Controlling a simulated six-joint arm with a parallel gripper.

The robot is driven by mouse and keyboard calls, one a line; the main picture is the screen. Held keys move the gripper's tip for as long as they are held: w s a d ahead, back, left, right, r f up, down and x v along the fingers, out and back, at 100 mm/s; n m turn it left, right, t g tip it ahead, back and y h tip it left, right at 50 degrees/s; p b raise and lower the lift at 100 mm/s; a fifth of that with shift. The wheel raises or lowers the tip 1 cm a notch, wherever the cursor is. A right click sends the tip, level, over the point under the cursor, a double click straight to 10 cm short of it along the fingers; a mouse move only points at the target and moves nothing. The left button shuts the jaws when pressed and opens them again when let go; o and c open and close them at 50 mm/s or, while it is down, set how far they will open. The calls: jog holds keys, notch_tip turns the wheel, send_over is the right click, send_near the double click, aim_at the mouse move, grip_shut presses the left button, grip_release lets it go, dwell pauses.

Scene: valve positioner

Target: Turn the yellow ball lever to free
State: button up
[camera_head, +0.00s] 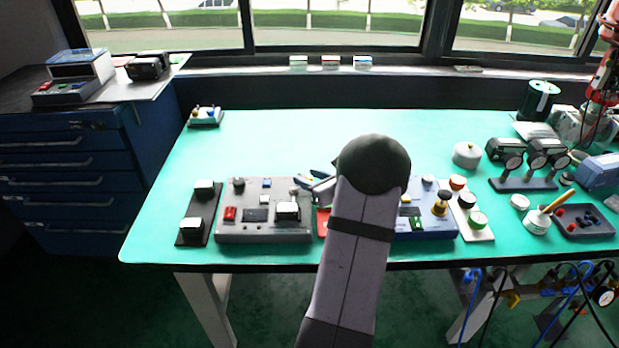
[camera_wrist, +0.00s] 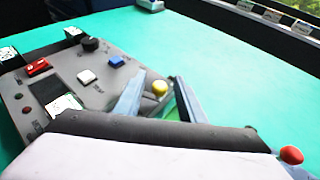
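The yellow ball (camera_wrist: 160,87) of the lever shows in the wrist view at the edge of a grey control panel (camera_wrist: 102,100). My gripper (camera_wrist: 156,86) is open, with one blue-grey finger on each side of the ball. I cannot tell whether either finger touches it. The lever's stem and any position marks are hidden or too small to read. In the head view the same panel (camera_head: 262,237) lies left of my arm, with my gripper (camera_head: 316,187) at its right end. The ball cannot be made out there.
The panel also carries a red rocker (camera_wrist: 38,67), a white button (camera_wrist: 86,76), a blue button (camera_wrist: 116,61) and a black knob (camera_wrist: 90,44). A second panel (camera_head: 425,236) with a yellow-and-black knob (camera_head: 441,205) stands right of my arm. The table's back middle is clear.

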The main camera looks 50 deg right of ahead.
grip_shut()
jog(key=shift+w+n+y+p, duration=0.1)
jog(key=shift+n+y+p, duration=0.2)
jog(key=shift+y, duration=0.1)
jog(key=shift+w+d+r+n+y+p, duration=0.1)
jog(key=shift+n+y+p, duration=0.1)
jog(key=shift+n+y, duration=0.15)
jog(key=shift+w+d+n+y+p, duration=0.1)
jog(key=shift+n+y+p, duration=0.05)
jog(key=shift+n+y, duration=0.15)
jog(key=n+y, duration=0.1)
jog(key=w+n+y, duration=0.1)
jog(key=y, duration=0.1)
jog(key=shift+w+n+p, duration=0.1)
jog(key=shift+n+p, duration=0.25)
jog(key=shift+p, duration=0.05)
jog(key=shift+w+f+n+g+y+b, duration=0.1)
jog(key=shift+w+n+g+y+b, duration=0.2)
jog(key=shift+n+y, duration=0.5)
jog(key=shift+w+f+n+g+y+b, duration=0.1)
jog(key=shift+w+n+g+y, duration=0.25)
jog(key=shift+n+y, duration=0.4)
jog(key=shift+w+a+n+g+y, duration=0.1)
jog(key=shift+n+g+y, duration=0.2)
jog(key=shift+y, duration=0.3)
jog(key=shift+w+a+r+n+g+y+b, duration=0.1)
jog(key=shift+w+n+g+y+b, duration=0.2)
jog(key=shift+n+y+b, duration=0.25)
